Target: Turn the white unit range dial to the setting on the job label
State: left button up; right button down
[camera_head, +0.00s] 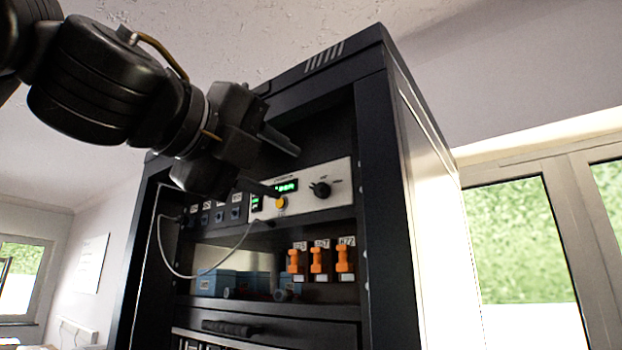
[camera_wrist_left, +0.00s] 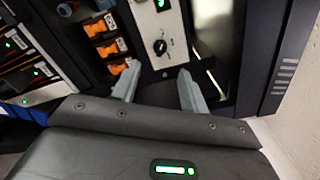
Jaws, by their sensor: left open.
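The white unit (camera_head: 341,194) sits in the upper part of a black rack. Its round black range dial (camera_head: 320,189) is on the right of its face, with small marks around it too small to read. The dial also shows in the left wrist view (camera_wrist_left: 160,46), just beyond and between the fingertips. My left gripper (camera_head: 288,174) is open and empty in front of the unit, left of the dial in the head view. The fingers (camera_wrist_left: 158,72) look apart from the dial. I cannot make out which label is the job label. My right gripper is not in view.
The unit also has green displays and a yellow button (camera_head: 281,202). Orange parts (camera_head: 318,260) with small tags stand on the shelf below, beside blue boxes (camera_head: 218,281). A white cable (camera_head: 165,255) hangs at the left. The rack's right post (camera_head: 372,180) borders the opening.

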aim_at(315, 187)
pick_arm(q)
jog(key=p+x, duration=0.3)
jog(key=x, duration=0.4)
jog(key=shift+w+d+r, duration=0.1)
jog(key=shift+w+d, duration=0.05)
jog(key=shift+w, duration=0.1)
jog(key=shift+w+d, duration=0.25)
jog(key=shift+w, duration=0.1)
grip_shut()
